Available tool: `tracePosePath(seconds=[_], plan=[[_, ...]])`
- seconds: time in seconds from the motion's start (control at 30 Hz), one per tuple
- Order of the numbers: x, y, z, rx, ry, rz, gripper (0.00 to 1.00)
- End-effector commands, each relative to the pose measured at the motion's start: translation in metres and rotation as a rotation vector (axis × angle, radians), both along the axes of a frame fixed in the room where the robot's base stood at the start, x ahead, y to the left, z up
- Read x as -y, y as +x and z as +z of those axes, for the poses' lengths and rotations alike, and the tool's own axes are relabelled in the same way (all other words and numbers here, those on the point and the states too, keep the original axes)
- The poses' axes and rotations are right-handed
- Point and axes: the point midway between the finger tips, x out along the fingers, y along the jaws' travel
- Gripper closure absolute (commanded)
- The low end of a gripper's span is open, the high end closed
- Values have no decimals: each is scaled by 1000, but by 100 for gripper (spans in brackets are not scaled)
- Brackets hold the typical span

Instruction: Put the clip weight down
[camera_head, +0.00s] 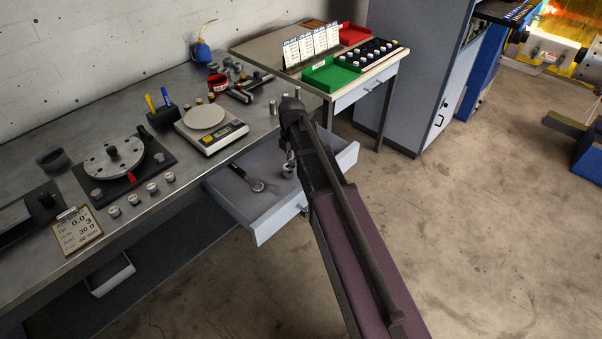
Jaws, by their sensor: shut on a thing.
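My gripper (291,158) hangs at the end of my dark arm, over the right part of the open drawer (278,222). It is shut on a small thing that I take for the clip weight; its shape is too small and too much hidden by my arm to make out. A grey round thing shows just below the fingertips, and I cannot tell whether it is held or lies in the drawer. A dark hand tool (247,180) lies in the drawer, left of my gripper.
The grey bench holds a digital scale (211,133), a rotor disc (114,158) on a dark base, several small weights (152,187) and a written card (78,231). A side table carries a green tray (330,76), a red tray (353,35) and a dark rack (369,56).

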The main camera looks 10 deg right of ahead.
Motion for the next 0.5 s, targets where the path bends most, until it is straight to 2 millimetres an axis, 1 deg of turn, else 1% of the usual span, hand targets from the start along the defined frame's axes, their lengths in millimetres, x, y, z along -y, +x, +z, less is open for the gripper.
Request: tracePosePath(seconds=[0.03,0.2,0.33,0.5], plan=[[-3,-11,-17,0,0,2,100],[-11,-28,-38,1,1,1,100],[-15,-36,-46,1,1,0,100],[-17,-40,-49,1,1,1,100]])
